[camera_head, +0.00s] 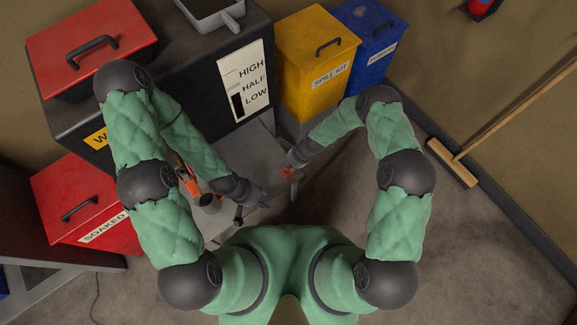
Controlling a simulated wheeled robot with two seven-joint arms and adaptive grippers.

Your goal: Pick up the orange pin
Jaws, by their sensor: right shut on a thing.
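My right gripper (290,170) is above the right end of the grey bench. It is shut on a small orange-red thing (287,174), which looks like the orange pin; the fingers hide most of it. My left gripper (252,208) is lower in the view, over the bench's front edge. Its fingers look spread apart, with nothing seen between them.
An orange tool (190,181) and a dark cup (208,203) are on the bench, partly behind my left arm. A black tank with a level label (245,80) stands behind. Yellow (310,50) and blue (376,45) bins are at the back. Floor at right is mostly clear.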

